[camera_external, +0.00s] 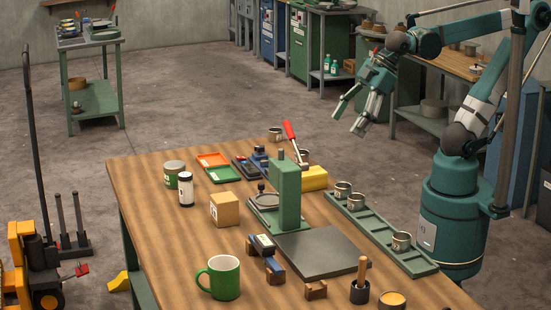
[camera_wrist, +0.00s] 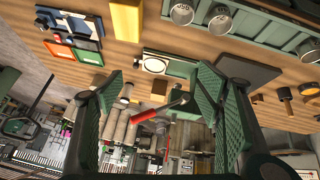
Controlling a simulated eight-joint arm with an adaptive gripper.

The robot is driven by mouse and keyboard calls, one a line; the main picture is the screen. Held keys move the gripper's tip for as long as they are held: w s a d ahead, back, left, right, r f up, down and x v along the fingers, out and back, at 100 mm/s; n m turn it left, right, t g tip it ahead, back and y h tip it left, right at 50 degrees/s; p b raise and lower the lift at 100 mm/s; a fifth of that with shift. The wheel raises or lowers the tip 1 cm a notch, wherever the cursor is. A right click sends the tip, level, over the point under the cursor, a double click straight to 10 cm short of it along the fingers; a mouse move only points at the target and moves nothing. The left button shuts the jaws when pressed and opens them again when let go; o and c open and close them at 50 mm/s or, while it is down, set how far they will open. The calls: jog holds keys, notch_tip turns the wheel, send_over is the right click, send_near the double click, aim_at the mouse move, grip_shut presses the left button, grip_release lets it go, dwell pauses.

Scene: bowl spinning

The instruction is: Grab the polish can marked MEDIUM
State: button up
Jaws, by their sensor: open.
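No label reading MEDIUM can be made out, so I cannot tell which can is the marked one. A green-and-grey can (camera_external: 171,174) with a pale label stands upright at the table's back left. Small metal tins (camera_external: 343,190) with pale labels stand in a green rack (camera_external: 378,228) on the right; labelled tins also show at the top right of the wrist view (camera_wrist: 220,18), their marks too small to read surely. My gripper (camera_external: 347,122) is open and empty, raised beyond the table's back right, apart from everything. Its spread fingers show in the wrist view (camera_wrist: 162,72).
A green press (camera_external: 287,190) stands mid-table beside a dark plate (camera_external: 318,252). A yellow block (camera_external: 314,178) and red-handled tool (camera_external: 290,130) are near the back edge.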

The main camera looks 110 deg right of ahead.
jog(key=w+d+r+n+g+h+p, duration=0.1)
jog(key=w+d+r+n+p, duration=0.15)
jog(key=w, duration=0.55)
jog(key=w+d+r+n+h+p, duration=0.15)
jog(key=w+d+r+n, duration=0.25)
jog(key=w, duration=0.4)
jog(key=n+g+h+p, duration=0.3)
jog(key=n+p, duration=0.6)
jog(key=n, duration=0.5)
send_over(174, 164)
jog(key=s+a, duration=0.1)
jog(key=a, duration=0.3)
notch_tip(174, 164, down, 10)
jog(key=f, duration=0.8)
jog(key=shift+s+d+f, duration=0.15)
jog(key=shift+s+f, duration=0.1)
jog(key=shift+f, duration=0.4)
jog(key=shift+x, duration=1.3)
